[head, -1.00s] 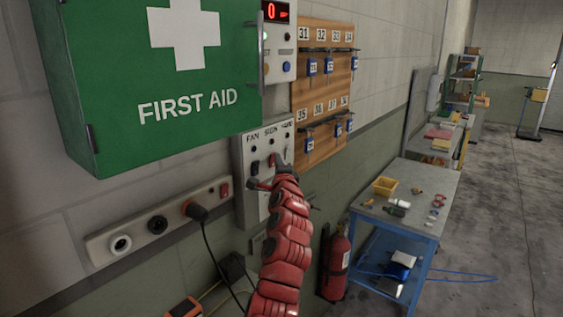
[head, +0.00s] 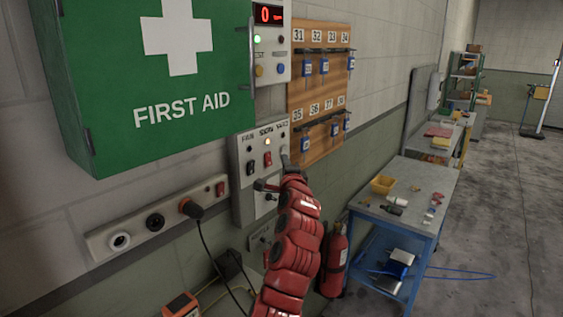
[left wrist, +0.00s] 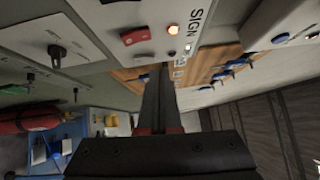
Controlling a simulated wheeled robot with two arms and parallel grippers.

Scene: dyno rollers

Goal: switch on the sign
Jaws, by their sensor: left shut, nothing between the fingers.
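The grey switch panel (head: 243,196) is on the wall, labelled FAN, SIGN and what looks like YARD. Under SIGN, a small lamp (head: 267,141) glows, and a red rocker switch (head: 268,159) sits below it.
A green first aid cabinet (head: 150,90) juts out above left. A socket strip (head: 135,236) with a plugged cable is lower left. A wooden key board (head: 318,90) hangs right of the panel. A fire extinguisher (head: 334,262) and blue workbench (head: 425,205) stand lower right.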

